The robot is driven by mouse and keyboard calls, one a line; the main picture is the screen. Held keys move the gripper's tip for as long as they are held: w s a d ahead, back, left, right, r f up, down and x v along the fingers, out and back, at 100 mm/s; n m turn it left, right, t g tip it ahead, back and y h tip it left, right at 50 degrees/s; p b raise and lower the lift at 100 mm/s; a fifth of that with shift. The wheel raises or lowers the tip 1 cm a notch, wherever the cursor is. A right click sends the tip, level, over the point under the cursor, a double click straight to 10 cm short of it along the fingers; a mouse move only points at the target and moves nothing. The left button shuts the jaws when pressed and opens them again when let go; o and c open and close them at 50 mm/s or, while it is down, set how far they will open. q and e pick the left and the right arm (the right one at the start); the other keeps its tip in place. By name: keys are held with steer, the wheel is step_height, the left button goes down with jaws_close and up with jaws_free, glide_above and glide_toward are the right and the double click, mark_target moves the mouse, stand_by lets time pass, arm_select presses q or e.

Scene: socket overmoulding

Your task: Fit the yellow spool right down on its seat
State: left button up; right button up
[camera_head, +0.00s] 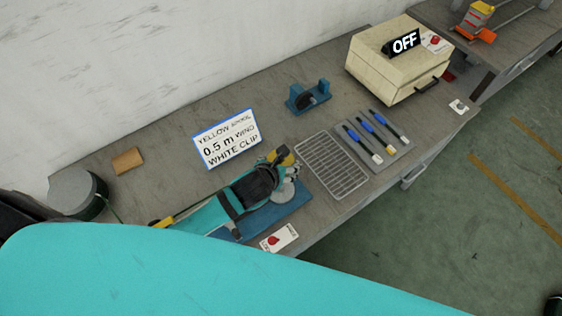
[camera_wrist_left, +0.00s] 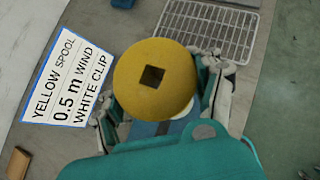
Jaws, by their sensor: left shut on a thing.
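The yellow spool (camera_wrist_left: 155,62) shows in the left wrist view with its round flange and square centre hole facing the camera. My left gripper (camera_wrist_left: 160,92) is shut on it, one finger on each side. In the head view the spool (camera_head: 279,154) is partly covered by the left gripper (camera_head: 276,165). It is over or beside a blue base (camera_head: 292,208) carrying a pale disc (camera_head: 284,191). The seat is hidden by the spool and gripper, so I cannot tell whether the spool touches it. My right gripper is not in view.
A sign (camera_head: 227,138) reads yellow spool, 0.5 m wind, white clip. A wire rack (camera_head: 332,166), blue-handled tools (camera_head: 371,138), a blue stand (camera_head: 307,97) and a cream box marked OFF (camera_head: 395,65) stand around. A green-sided drum (camera_head: 78,192) is at left.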

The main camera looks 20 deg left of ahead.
arm_select(q)
steer(key=shift+f+b, duration=1.2)
steer(key=shift+f, duration=1.55)
steer(key=shift+r+p, duration=0.1)
steer(key=shift+p, duration=0.3)
steer(key=shift+p, duration=0.3)
steer(key=shift+p, duration=0.3)
steer(key=shift+p, duration=0.45)
steer(key=shift+f, duration=0.2)
